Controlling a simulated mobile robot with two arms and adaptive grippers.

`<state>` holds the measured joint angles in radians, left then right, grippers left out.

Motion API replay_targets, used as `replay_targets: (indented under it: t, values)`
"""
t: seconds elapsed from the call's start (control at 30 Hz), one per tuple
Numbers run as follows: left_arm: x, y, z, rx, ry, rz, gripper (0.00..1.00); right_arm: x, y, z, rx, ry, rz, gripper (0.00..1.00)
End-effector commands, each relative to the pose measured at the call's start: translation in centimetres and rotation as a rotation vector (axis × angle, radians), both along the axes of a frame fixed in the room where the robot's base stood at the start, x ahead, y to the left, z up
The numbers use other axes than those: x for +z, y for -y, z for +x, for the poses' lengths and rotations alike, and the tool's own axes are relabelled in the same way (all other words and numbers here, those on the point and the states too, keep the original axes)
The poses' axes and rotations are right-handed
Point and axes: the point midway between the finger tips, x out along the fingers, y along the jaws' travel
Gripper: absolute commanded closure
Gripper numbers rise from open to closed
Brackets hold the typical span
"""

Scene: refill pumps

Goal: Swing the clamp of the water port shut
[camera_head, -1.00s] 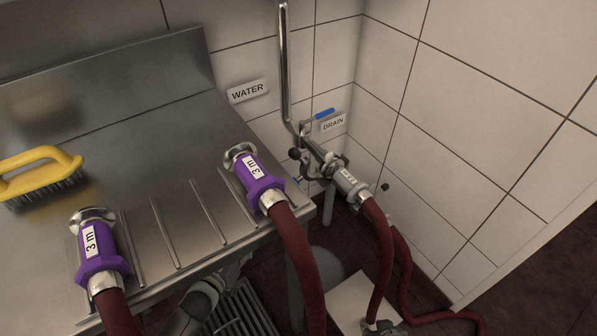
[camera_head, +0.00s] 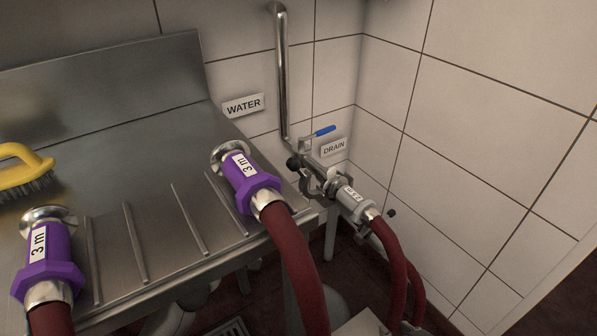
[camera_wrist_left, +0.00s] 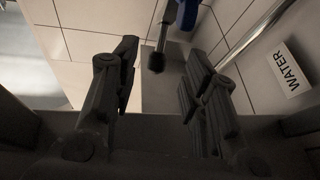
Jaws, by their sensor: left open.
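The water port (camera_head: 312,170) is at the end of a steel pipe, below a blue-handled valve (camera_head: 324,131). A grey hose coupling (camera_head: 352,199) on a red hose sits at the port. A metal clamp with a black knob (camera_head: 292,162) is around the joint; I cannot tell how far it is swung. In the left wrist view my left gripper (camera_wrist_left: 158,75) is open and empty. A black knob on a thin rod (camera_wrist_left: 156,62) shows beyond and between its fingers, with the blue handle (camera_wrist_left: 187,14) beside it. My right gripper is not in view.
A steel counter (camera_head: 110,150) holds two purple 3 m hose couplings (camera_head: 247,183) (camera_head: 48,255) and a yellow brush (camera_head: 22,172). The WATER sign (camera_head: 243,105) and DRAIN sign (camera_head: 334,147) are on the tiled wall. Red hoses hang to the floor.

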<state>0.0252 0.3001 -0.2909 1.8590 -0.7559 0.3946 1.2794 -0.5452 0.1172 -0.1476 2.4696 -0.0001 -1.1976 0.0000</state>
Motion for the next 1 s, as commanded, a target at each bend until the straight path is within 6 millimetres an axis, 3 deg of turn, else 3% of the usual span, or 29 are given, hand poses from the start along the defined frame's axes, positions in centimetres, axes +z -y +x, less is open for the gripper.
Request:
replay_targets:
  t: [0.3, 0.5, 0.9, 1.0]
  values:
    - [2.2, 3.5, 3.8, 0.000, 0.002, 0.000, 0.59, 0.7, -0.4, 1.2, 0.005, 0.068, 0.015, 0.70]
    - [2.9, 4.8, 5.3, 0.000, 0.000, 0.000, 0.59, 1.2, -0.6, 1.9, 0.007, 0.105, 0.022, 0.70]
    - [3.1, 5.2, 5.8, 0.001, -0.002, 0.000, 0.59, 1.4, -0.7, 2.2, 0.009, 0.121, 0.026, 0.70]
    - [3.1, 5.1, 5.8, 0.001, -0.002, 0.000, 0.71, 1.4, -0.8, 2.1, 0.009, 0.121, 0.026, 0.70]
